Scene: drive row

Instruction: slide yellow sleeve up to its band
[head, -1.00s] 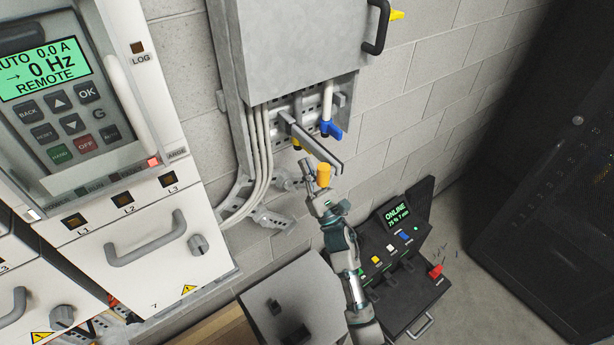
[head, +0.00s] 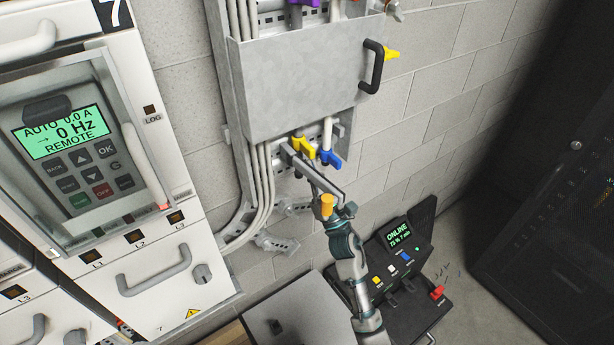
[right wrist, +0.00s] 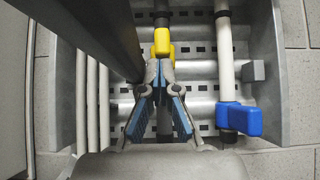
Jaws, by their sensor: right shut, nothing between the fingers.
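In the right wrist view the yellow sleeve (right wrist: 163,46) is straight ahead, just beyond my fingertips. A dark band (right wrist: 162,21) rings the pipe close above it. My right gripper (right wrist: 160,70) is shut and empty, its tips at the sleeve's lower end; they look touching, but I cannot be sure. In the head view a grey bar mostly hides those fingers. My left gripper is not in view.
The grey bar (head: 316,175) juts out beside my right gripper, with an orange cylinder (head: 327,205) near its end. A blue sleeve (head: 331,158) is on the neighbouring pipe at the right. The grey cover (head: 300,85) stands above. A black console (head: 405,270) is below right.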

